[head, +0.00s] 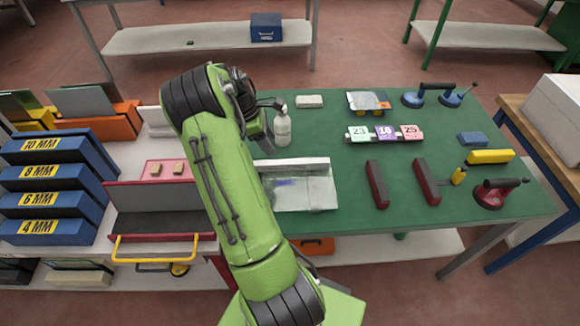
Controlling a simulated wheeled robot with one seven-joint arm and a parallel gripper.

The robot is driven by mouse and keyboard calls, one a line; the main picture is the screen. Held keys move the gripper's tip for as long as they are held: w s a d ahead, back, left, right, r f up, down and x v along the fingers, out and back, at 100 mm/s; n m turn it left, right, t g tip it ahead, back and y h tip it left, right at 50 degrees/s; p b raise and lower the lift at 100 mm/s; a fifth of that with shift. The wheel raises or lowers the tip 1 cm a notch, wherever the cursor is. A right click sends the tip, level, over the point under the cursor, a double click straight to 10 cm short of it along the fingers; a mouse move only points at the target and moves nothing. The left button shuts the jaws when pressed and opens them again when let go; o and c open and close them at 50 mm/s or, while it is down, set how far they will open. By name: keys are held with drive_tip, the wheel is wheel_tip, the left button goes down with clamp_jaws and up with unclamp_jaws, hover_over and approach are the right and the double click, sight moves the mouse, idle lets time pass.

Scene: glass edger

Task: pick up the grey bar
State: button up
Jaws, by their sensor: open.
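A long pale grey bar (293,164) lies along the back edge of a clear glass sheet (305,192) on the green table. Its left end is close to my arm and may be partly hidden by it. Two dark bars with red sides, a left one (377,185) and a right one (426,182), lie further right on the table. My gripper (264,143) is open, partly hidden behind my green arm. It is over the table's left part, left of and behind the pale bar. I see nothing held in it.
A white bottle (282,127) stands close to my gripper. Numbered cards (385,134), a yellow bar (490,156) and a red suction lifter (497,193) lie further right. A pink tray (165,170) and blue thickness racks (45,200) are at left.

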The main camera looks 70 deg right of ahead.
sight(284, 162)
drive_tip(key=b+x, duration=0.1)
drive_tip(key=x, duration=0.8)
drive_tip(key=shift+s+d+f, duration=0.15)
drive_tip(key=shift+s+f, duration=0.05)
drive_tip(key=shift+s, duration=0.05)
drive_tip(key=shift+r, duration=0.1)
clamp_jaws()
